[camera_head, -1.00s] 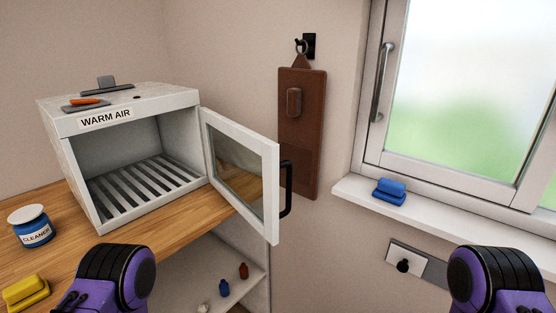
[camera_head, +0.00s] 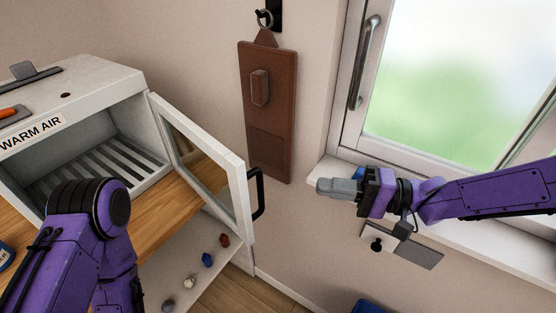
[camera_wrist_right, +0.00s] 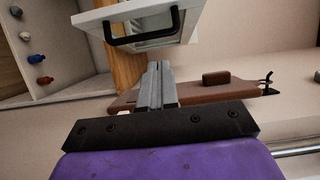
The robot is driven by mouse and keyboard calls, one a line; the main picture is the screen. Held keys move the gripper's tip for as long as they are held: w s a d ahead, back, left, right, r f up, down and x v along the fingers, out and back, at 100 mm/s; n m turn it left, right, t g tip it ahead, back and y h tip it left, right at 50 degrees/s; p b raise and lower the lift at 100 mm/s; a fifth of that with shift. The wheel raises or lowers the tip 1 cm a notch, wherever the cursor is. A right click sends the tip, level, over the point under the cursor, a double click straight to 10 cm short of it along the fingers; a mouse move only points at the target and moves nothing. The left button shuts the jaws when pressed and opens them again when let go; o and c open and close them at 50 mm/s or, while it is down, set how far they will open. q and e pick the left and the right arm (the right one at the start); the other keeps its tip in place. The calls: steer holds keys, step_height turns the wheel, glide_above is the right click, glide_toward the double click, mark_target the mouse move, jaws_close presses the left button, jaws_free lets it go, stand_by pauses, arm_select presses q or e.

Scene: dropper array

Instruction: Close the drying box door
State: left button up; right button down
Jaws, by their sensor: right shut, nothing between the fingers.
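The white drying box (camera_head: 118,80), labelled WARM AIR, stands on the wooden worktop at the left in the head view. Its glazed door (camera_head: 241,190) is hinged at the box's right side and stands wide open, with a black handle (camera_head: 259,194) on its free edge. In the right wrist view the door (camera_wrist_right: 190,30) and handle (camera_wrist_right: 143,42) show at the top. My right gripper (camera_head: 322,187) is shut and empty, to the right of the handle and apart from it. It also shows in the right wrist view (camera_wrist_right: 158,68). My left arm comes up at the lower left; its gripper is out of view.
A brown board (camera_head: 268,110) hangs on the wall behind the door. The window sill (camera_head: 330,172) lies behind my right gripper, with a blue object partly hidden there. Open space lies between handle and right gripper.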

arm_select(q)
steer(key=shift+w+d+r+p, duration=0.1)
steer(key=shift+w+r+p, duration=0.25)
steer(key=shift+r+p, duration=0.3)
arm_select(e)
steer(key=x, duration=1)
steer(key=shift+w, duration=0.15)
